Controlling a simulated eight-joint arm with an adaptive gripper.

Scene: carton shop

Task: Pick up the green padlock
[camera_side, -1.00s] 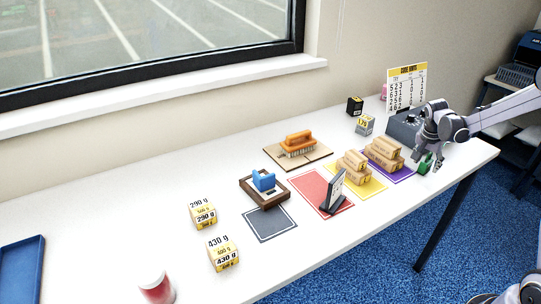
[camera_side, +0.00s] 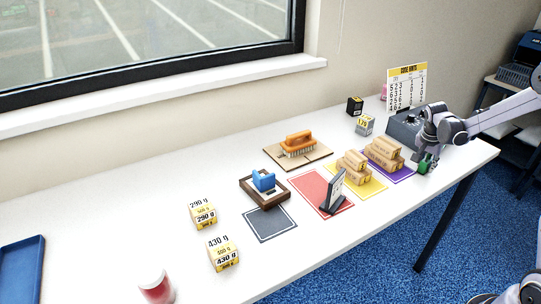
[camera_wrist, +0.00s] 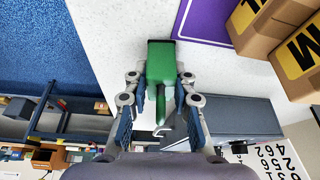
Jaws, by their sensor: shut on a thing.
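The green padlock (camera_wrist: 161,64) is between the two fingers of my gripper (camera_wrist: 160,95) in the wrist view. The fingers are shut on it from both sides. In the side view the green padlock (camera_side: 425,164) shows as a small green shape under my gripper (camera_side: 428,155), close to the right end of the white table. Its lower end appears at or very near the tabletop; I cannot tell whether it touches. Part of it is hidden by the fingers.
Cartons (camera_side: 384,152) stand on a purple mat (camera_side: 404,174) just left of my gripper. A dark grey box (camera_side: 402,128) stands behind it, with a code sheet (camera_side: 407,86) at the back. The table's front edge is close by. Bare table (camera_side: 462,152) lies to the right.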

